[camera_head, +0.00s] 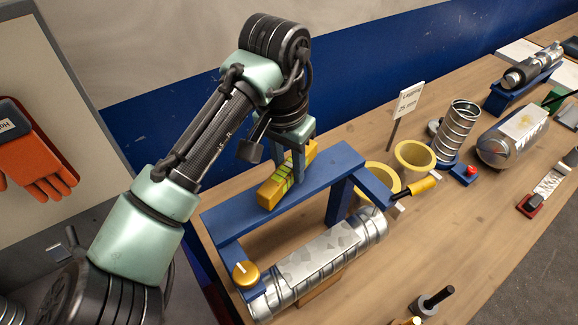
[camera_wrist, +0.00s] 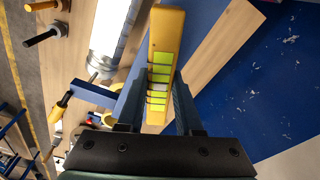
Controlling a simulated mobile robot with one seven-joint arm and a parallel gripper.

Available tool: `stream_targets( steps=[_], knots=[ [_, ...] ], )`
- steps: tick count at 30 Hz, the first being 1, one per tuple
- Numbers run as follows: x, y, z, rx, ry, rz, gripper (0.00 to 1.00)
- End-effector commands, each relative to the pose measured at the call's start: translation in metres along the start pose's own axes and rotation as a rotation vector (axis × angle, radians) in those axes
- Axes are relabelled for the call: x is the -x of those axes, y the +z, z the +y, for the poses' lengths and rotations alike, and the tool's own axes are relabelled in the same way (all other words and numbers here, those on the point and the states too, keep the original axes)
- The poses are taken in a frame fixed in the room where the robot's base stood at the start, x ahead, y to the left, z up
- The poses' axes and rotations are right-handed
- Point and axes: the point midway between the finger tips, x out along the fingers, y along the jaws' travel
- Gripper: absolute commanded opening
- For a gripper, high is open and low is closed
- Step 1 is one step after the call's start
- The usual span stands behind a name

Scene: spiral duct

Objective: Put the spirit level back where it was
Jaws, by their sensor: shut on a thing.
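The spirit level (camera_head: 288,178) is a yellow bar with green vial windows. It lies along the top of a blue bridge-like stand (camera_head: 335,172), or just above it; I cannot tell whether it touches. My gripper (camera_head: 290,165) comes down from above and is shut across the middle of the level. In the wrist view the level (camera_wrist: 166,45) runs lengthwise between the two dark fingers (camera_wrist: 158,100). Part of the level is hidden behind the fingers in the head view.
A silver spiral duct (camera_head: 325,262) lies under the blue stand. Yellow rings (camera_head: 414,158), a yellow-handled tool (camera_head: 418,187) and a small sign (camera_head: 408,100) stand to the right. An upright coil duct (camera_head: 457,130) and a grey tank (camera_head: 512,140) are farther right. Bare wood (camera_head: 440,240) lies in front.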

Motion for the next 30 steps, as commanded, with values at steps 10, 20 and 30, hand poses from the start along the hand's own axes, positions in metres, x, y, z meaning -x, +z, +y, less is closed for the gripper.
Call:
stream_targets(
  steps=[10,20,30],
  knots=[
    [-0.018,0.002,0.0,0.001,0.0,0.001,0.0],
    [-0.021,0.003,0.0,0.001,0.0,0.001,0.59],
    [-0.018,0.002,0.0,0.001,0.0,0.001,0.64]
  ],
)
